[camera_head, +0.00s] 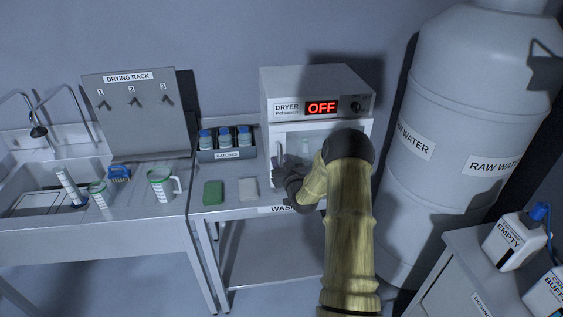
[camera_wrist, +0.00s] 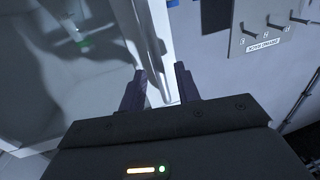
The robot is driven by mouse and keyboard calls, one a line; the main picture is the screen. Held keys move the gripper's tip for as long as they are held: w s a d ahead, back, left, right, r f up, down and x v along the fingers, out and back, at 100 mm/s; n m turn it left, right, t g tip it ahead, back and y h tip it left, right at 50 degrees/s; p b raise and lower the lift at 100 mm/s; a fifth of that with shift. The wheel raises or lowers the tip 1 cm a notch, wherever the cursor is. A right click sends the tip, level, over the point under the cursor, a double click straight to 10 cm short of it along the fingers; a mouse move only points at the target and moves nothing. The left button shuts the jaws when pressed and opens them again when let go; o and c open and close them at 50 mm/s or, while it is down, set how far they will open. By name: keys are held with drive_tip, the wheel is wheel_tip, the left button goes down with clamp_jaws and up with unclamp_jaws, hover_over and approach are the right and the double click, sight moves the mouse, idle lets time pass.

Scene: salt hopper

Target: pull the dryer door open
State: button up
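The dryer (camera_head: 318,80) is a grey box on the bench with a red OFF display. Its glass-fronted door (camera_head: 325,128) looks shut, with a pale vertical handle (camera_head: 279,150) at its left side. My gripper (camera_head: 283,168) is at the lower part of this handle, and my arm hides the door's lower right. In the wrist view, the dark fingers of my gripper (camera_wrist: 160,88) are apart, on either side of a pale upright bar (camera_wrist: 153,45), which appears to be the handle. I cannot tell whether they touch it. A green-marked bottle shows behind the glass.
A rack of blue-capped bottles (camera_head: 226,154), a green pad (camera_head: 213,194) and a white pad (camera_head: 248,189) are left of the dryer. The drying rack (camera_head: 135,115) and sink are farther left. A large raw water tank (camera_head: 455,110) stands close on the right.

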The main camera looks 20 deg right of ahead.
clamp_jaws()
drive_tip(key=shift+s, duration=0.1)
